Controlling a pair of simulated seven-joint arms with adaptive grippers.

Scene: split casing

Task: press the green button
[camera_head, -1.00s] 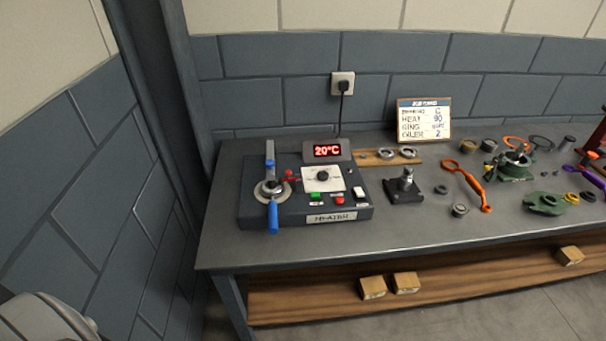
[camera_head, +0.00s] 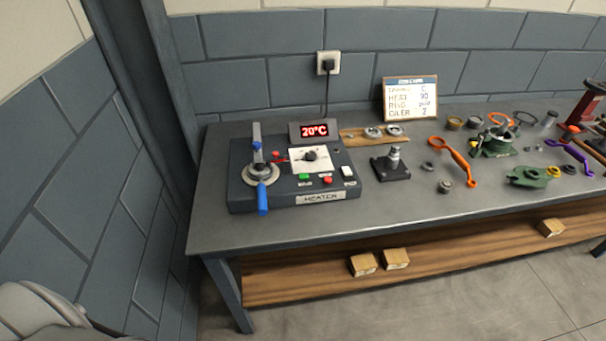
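The green button (camera_head: 304,177) is a small green block on the front part of the dark heater box (camera_head: 240,200), which stands on the left of the workbench. A red button (camera_head: 327,180) and a white switch (camera_head: 347,172) sit to its right. A black knob on a white dial plate (camera_head: 310,157) is behind it. The red display (camera_head: 314,130) behind the box reads 20°C. Neither gripper shows in the head view, so nothing is near the button.
On the workbench (camera_head: 400,208), a black block with a metal post (camera_head: 392,165), an orange tool (camera_head: 456,160) and green casing parts (camera_head: 528,177) lie to the right. A sign (camera_head: 410,98) leans at the wall.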

